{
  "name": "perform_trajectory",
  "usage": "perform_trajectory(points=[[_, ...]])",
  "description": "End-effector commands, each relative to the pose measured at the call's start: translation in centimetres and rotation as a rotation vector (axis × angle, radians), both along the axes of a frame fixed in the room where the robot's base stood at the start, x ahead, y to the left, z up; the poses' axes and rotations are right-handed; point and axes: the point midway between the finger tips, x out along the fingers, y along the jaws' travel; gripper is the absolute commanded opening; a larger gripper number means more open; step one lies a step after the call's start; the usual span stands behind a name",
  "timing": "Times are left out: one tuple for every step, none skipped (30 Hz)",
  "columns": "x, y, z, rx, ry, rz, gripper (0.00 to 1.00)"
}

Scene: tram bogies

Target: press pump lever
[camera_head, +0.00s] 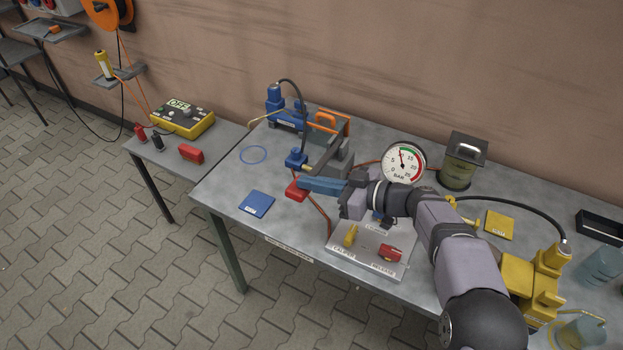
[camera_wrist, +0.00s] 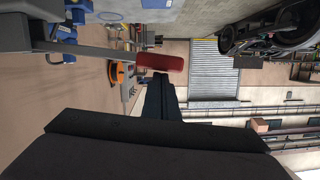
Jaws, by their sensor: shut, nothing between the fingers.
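The pump lever is a grey bar with a red grip (camera_head: 296,189) at its end, over the left part of the table. The red grip also shows in the wrist view (camera_wrist: 160,62), with the grey bar running left from it. My gripper (camera_head: 302,183) is shut and empty, its blue-grey fingers pointing left at the red grip. In the wrist view the dark fingers (camera_wrist: 160,78) end right at the red grip; I cannot tell whether they touch it. A round pressure gauge (camera_head: 404,163) stands right of the lever, its needle near the upper left.
A plate with a yellow and a red lever (camera_head: 391,253) lies below my arm. Yellow equipment (camera_head: 530,280) stands right. The table's left front is mostly clear.

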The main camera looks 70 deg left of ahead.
Motion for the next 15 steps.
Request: perform_trajectory(points=[[0.0, 0.0, 0.0, 0.000, 0.000, 0.000, 0.00], [0.0, 0.0, 0.0, 0.000, 0.000, 0.000, 0.00], [0.0, 0.0, 0.0, 0.000, 0.000, 0.000, 0.00], [0.0, 0.0, 0.0, 0.000, 0.000, 0.000, 0.00], [0.0, 0.0, -0.1, 0.001, -0.001, 0.000, 0.00], [0.0, 0.0, -0.2, 0.003, -0.003, 0.000, 0.00], [0.0, 0.0, -0.4, 0.005, -0.005, 0.000, 0.00], [0.0, 0.0, -0.5, 0.009, -0.007, 0.000, 0.00], [-0.1, 0.0, -0.8, 0.013, -0.012, 0.000, 0.00], [-0.1, -0.1, -1.0, 0.017, -0.015, 0.000, 0.00], [-0.1, -0.1, -1.2, 0.022, -0.020, 0.000, 0.00], [-0.2, -0.1, -1.5, 0.028, -0.028, 0.001, 0.00], [-0.2, -0.1, -1.7, 0.034, -0.034, 0.001, 0.00], [-0.2, -0.2, -2.0, 0.039, -0.039, 0.000, 0.00], [-0.2, -0.2, -2.2, 0.046, -0.046, 0.000, 0.00]])
